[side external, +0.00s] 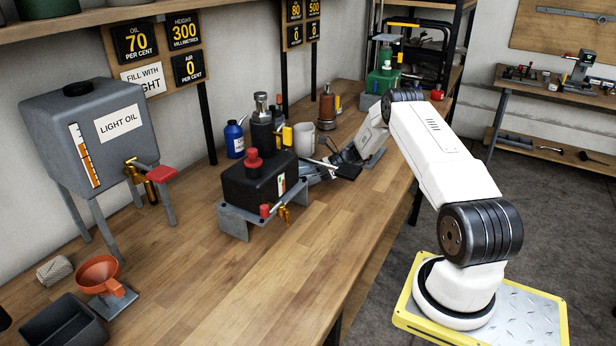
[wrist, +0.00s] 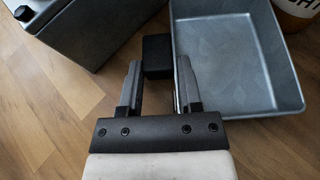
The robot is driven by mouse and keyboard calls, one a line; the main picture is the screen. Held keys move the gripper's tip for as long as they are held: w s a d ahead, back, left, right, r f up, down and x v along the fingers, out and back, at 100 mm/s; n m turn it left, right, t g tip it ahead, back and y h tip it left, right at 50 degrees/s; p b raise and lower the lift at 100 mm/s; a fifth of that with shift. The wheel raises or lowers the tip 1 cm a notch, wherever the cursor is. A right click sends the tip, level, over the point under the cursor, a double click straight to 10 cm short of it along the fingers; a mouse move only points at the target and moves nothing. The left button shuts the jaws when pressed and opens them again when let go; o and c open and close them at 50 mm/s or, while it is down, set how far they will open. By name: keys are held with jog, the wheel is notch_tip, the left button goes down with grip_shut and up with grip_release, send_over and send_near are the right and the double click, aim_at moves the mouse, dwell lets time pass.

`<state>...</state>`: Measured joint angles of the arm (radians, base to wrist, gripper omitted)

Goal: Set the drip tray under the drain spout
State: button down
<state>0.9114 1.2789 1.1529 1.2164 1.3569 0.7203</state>
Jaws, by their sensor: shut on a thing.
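A grey metal tray (wrist: 232,50), open at the top and empty, lies at the right of my gripper (wrist: 160,72) in the wrist view. My gripper is shut on a black block (wrist: 157,55) at the tray's near left side, which looks like its handle. Brass spouts show on the grey light oil tank (side external: 134,165) and at the black tank's front (side external: 285,214). I cannot tell which is the drain spout.
A blue bottle (side external: 234,139), a white mug (side external: 304,138) and an amber bottle (side external: 327,107) stand at the back. An orange funnel (side external: 100,272) and a dark bin (side external: 62,326) sit front left. The bench's middle front is clear. In the wrist view a dark box (wrist: 85,30) is at left.

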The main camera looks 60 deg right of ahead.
jog(key=shift+f, duration=0.1)
jog(key=shift+c, duration=1.4)
grip_release()
jog(key=shift+s+d+r, duration=0.1)
jog(key=shift+d+r, duration=0.05)
jog(key=shift+r, duration=0.1)
jog(key=v, duration=1.1)
jog(key=shift+s+d+r, duration=0.15)
jog(key=shift+s+d, duration=0.1)
jog(key=shift+o, duration=0.5)
